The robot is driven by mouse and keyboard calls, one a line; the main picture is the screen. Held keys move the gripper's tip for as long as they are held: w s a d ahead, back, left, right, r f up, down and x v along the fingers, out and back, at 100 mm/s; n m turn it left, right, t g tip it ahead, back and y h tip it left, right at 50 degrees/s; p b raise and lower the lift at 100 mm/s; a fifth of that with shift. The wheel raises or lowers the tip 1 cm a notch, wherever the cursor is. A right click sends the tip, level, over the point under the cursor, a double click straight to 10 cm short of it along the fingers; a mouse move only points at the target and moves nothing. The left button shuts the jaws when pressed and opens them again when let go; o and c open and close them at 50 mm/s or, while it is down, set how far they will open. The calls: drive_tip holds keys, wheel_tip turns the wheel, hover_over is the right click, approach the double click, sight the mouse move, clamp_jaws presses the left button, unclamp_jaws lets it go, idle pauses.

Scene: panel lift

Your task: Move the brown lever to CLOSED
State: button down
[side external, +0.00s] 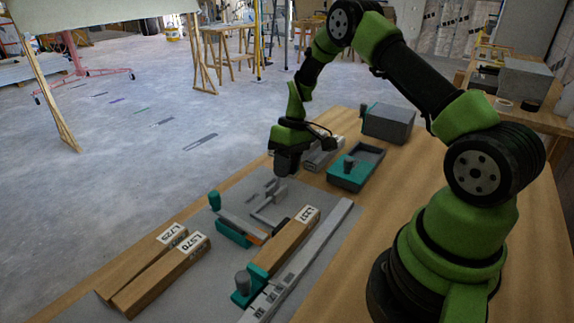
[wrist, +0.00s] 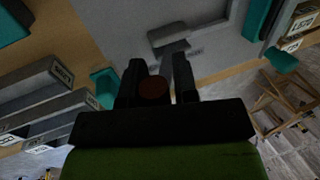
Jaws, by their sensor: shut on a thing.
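My gripper (side external: 287,168) points down over the far part of the grey panel (side external: 240,190) in the side view. In the wrist view my gripper (wrist: 159,75) is shut on the brown lever's round knob (wrist: 153,90), which sits between the two dark fingers. In the side view the gripper hides the knob. A grey piece (wrist: 168,34) with a small label beside it lies just beyond the fingers in the wrist view. The label is too small to read surely, so I cannot tell the lever's setting.
Wooden bars (side external: 165,270) with white labels lie on the near panel, beside teal clamps (side external: 235,233) and a long grey rail (side external: 300,262). A teal tray (side external: 341,183) with a grey knob and a grey box (side external: 388,125) stand behind, to the right. Bare wooden tabletop (side external: 345,285) shows at right.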

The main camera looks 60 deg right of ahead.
drive_tip(key=shift+d+h, duration=0.1)
drive_tip(key=shift+h, duration=0.2)
drive_tip(key=shift+a+r+h, duration=0.3)
drive_tip(key=shift+a+h, duration=0.15)
drive_tip(key=shift+h, duration=0.35)
drive_tip(key=a+h, duration=0.2)
drive_tip(key=h, duration=0.1)
drive_tip(key=shift+r, duration=0.15)
drive_tip(key=h, duration=0.1)
drive_tip(key=a+h, duration=0.1)
drive_tip(key=h, duration=0.1)
drive_tip(key=shift+a, duration=0.25)
drive_tip(key=shift+a+f+h, duration=0.15)
drive_tip(key=shift+a+h, duration=0.2)
drive_tip(key=shift+h, duration=0.45)
drive_tip(key=shift+a+f+h, duration=0.1)
drive_tip(key=shift+a+h, duration=0.25)
drive_tip(key=shift+h, duration=0.45)
drive_tip(key=c, duration=1)
unclamp_jaws()
drive_tip(key=shift+o, duration=0.2)
drive_tip(key=shift+a, duration=0.1)
